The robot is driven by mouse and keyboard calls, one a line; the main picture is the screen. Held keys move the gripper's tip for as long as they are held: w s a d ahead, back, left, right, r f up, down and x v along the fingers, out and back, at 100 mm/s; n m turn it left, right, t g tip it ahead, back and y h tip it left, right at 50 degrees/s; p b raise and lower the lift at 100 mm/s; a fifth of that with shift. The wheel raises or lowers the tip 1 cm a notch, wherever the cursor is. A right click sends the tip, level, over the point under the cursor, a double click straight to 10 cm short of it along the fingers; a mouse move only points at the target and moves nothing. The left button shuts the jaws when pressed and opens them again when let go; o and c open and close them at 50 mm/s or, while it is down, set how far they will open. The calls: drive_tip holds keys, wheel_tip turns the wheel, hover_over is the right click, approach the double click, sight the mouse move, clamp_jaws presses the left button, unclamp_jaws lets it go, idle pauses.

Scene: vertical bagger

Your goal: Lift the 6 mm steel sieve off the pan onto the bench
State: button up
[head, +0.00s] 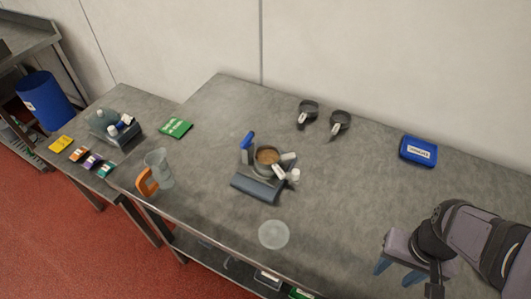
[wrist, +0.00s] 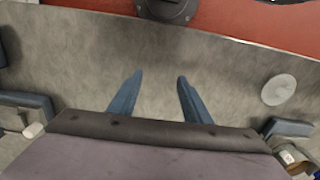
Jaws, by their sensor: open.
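A round metal vessel (head: 268,157) with brown contents stands in a grey stand with a blue-tipped upright, mid-bench in the head view. White tags hang at its right side. I take it for the sieve on its pan; I cannot tell the two apart or read the tags. Part of this set shows at the lower right edge of the wrist view (wrist: 298,158). My gripper (head: 397,275) is open and empty, over the bench's front right, well to the right of the stand. Its two blue fingers (wrist: 160,80) point at bare bench in the wrist view.
Two dark handled cups (head: 308,108) (head: 340,121) stand at the back, with a blue box (head: 418,152) to their right. A clear disc (head: 273,234) lies in front of the stand. An orange-handled jug (head: 160,170) and green packet (head: 175,129) are left. Bench right of the stand is clear.

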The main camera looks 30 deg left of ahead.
drive_tip(key=w+a+r+n, duration=0.1)
drive_tip(key=w+a, duration=0.1)
drive_tip(key=w, duration=0.1)
drive_tip(key=w+a+r+n+p, duration=0.1)
drive_tip(key=w+a, duration=0.1)
drive_tip(key=w+a+r+n, duration=0.2)
drive_tip(key=w, duration=0.1)
drive_tip(key=shift+w, duration=0.3)
drive_tip(key=c, duration=0.3)
drive_tip(key=n+p, duration=0.5)
drive_tip(key=n, duration=0.9)
approach(264, 160)
drive_tip(key=s+d+r, duration=0.1)
drive_tip(key=s+d, duration=0.1)
drive_tip(key=s, duration=0.1)
drive_tip(key=shift+c, duration=0.2)
drive_tip(key=shift+w+a, duration=0.1)
drive_tip(key=shift+a, duration=0.25)
drive_tip(key=shift+f+p, duration=1.25)
drive_tip(key=shift+f, duration=2.4)
clamp_jaws()
